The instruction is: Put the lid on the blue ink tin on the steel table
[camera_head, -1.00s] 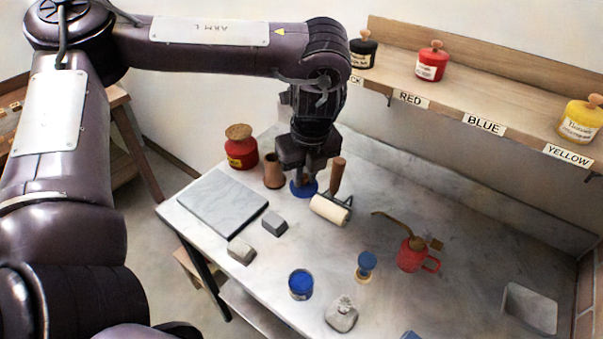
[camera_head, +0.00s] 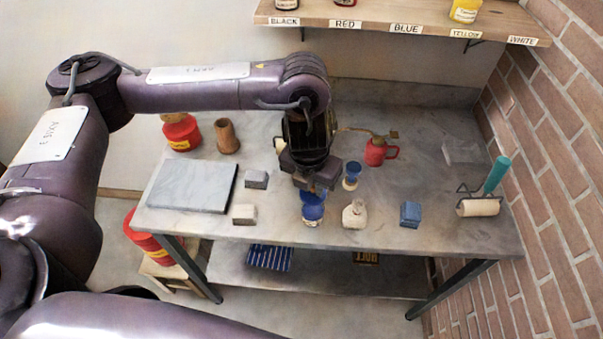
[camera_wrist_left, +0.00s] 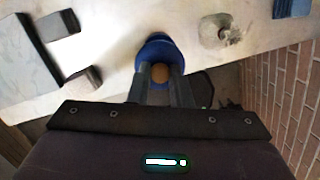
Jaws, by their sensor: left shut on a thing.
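My left gripper (camera_head: 313,184) is shut on the wooden knob of the blue lid (camera_head: 313,197). It points down at the front middle of the steel table (camera_head: 400,231). The lid is right over the blue ink tin (camera_head: 312,217), whose lower side shows just under it. I cannot tell whether the lid touches the rim or hovers slightly above. In the left wrist view the knob (camera_wrist_left: 160,72) sits between the fingers, with the blue lid (camera_wrist_left: 158,47) around it; the tin's opening is hidden. My right gripper is not in view.
Close right of the tin stands a grey lump (camera_head: 355,213), then a blue block (camera_head: 410,214). A blue-topped item (camera_head: 352,172) and red oil can (camera_head: 376,153) stand behind. Grey blocks (camera_head: 244,214) and a slab (camera_head: 192,187) lie left. A roller (camera_head: 479,207) lies far right.

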